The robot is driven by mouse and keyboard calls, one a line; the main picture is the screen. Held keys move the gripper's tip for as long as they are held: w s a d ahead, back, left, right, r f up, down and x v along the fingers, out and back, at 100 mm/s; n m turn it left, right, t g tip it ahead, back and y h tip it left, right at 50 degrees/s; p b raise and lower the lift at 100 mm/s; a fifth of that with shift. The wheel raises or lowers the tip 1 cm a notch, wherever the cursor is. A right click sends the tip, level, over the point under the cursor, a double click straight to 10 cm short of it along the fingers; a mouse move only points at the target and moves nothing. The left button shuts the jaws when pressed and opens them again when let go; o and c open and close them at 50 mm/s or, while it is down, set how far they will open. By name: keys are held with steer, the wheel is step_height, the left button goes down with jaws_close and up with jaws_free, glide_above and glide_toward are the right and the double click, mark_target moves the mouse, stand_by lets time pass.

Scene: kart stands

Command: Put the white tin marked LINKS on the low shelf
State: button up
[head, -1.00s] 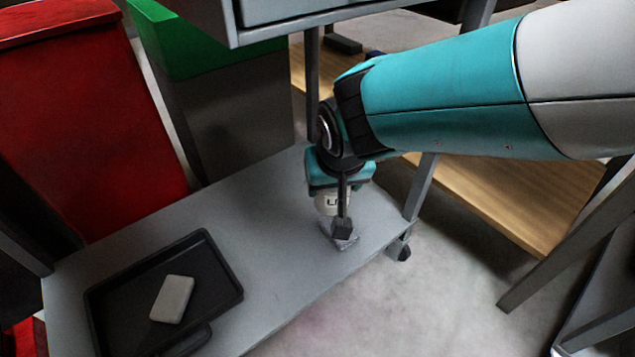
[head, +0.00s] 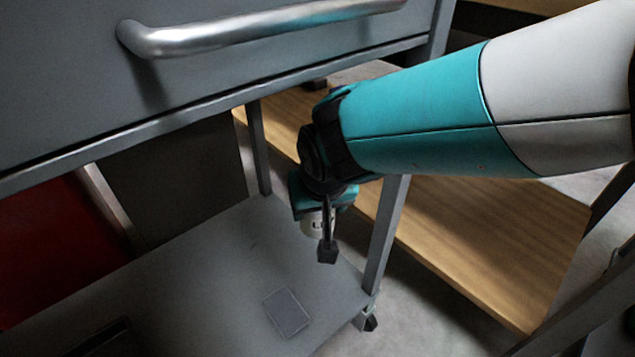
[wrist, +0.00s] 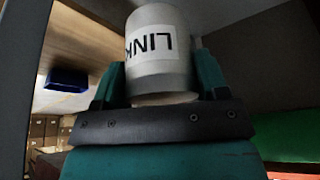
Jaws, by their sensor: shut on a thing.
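The white tin (head: 314,224) marked with black letters is held in my gripper (head: 322,240), at the right end of the low grey shelf (head: 200,275). In the head view a dark finger and the teal wrist hide much of the tin. In the wrist view the tin (wrist: 158,75) sits between the teal fingers, its label reading LINK upside down, the last letter out of sight. A dark grey square patch (head: 287,312) lies bare on the shelf, nearer than the tin. I cannot tell the gap under the tin.
A grey drawer front with a metal handle (head: 250,28) overhangs the shelf. A leg (head: 387,230) stands close right of my gripper. A wooden shelf (head: 470,235) lies beyond. A dark tray edge (head: 100,338) shows at lower left. The wrist view shows a blue bin (wrist: 67,80).

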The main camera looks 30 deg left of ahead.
step_height(320, 180, down, 20)
steer(key=b, duration=1.1)
steer(key=shift+b, duration=0.35)
steer(key=o, duration=1.1)
steer(key=shift+f, duration=0.15)
steer(key=shift+p+v, duration=3.55)
steer(key=shift+v, duration=2.6)
